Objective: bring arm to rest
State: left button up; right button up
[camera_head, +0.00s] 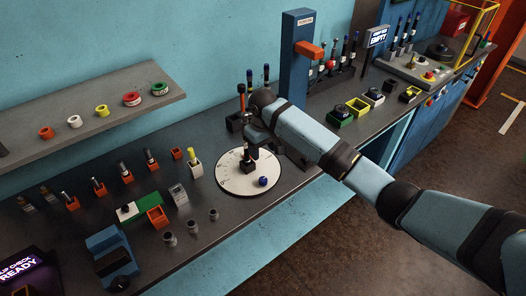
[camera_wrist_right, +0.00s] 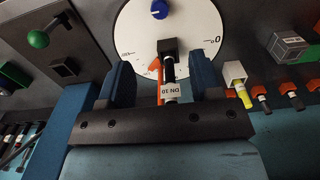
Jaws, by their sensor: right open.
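My right arm (camera_head: 320,140) reaches in from the right in the head view. My right gripper (camera_head: 256,142) is over the back of a round white dial plate (camera_head: 232,178) on the bench. In the right wrist view my gripper (camera_wrist_right: 163,78) is open, with one blue finger on each side of a fitting labelled DN 10 (camera_wrist_right: 170,92). The fitting stands at a black block (camera_wrist_right: 168,46) on the plate. I cannot tell whether the fingers touch it. An orange pointer (camera_wrist_right: 154,67) shows beside it. My left gripper is not in view.
A blue post (camera_head: 297,65) with an orange arm stands close behind my right gripper. A blue knob (camera_head: 263,181) is on the plate. Several small holders and fittings stand left of it. A grey shelf (camera_head: 85,105) holds coloured rings. Trays (camera_head: 358,105) stand to the right.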

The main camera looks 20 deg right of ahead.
jog(key=s+a+f, duration=0.1)
jog(key=s+f, duration=0.1)
jog(key=f, duration=0.1)
jog(key=s+a+f+t+y, duration=0.1)
jog(key=s+f, duration=0.2)
jog(key=f, duration=0.1)
jog(key=s+a+f+t+y, duration=0.1)
jog(key=s+a+f, duration=0.1)
jog(key=f, duration=0.2)
jog(key=shift+s, duration=0.35)
jog(key=s+a+f+t+y, duration=0.1)
jog(key=s+f+t+y, duration=0.15)
jog(key=s+f, duration=0.5)
jog(key=s+d+r+t, duration=0.1)
jog(key=s+d+t, duration=0.2)
jog(key=s, duration=0.7)
jog(key=s+d+r+t+h, duration=0.1)
jog(key=s+d+r+t, duration=0.1)
jog(key=s, duration=0.7)
jog(key=shift+s+d+m+t, duration=0.4)
jog(key=shift+d+t, duration=0.1)
jog(key=shift+t, duration=0.25)
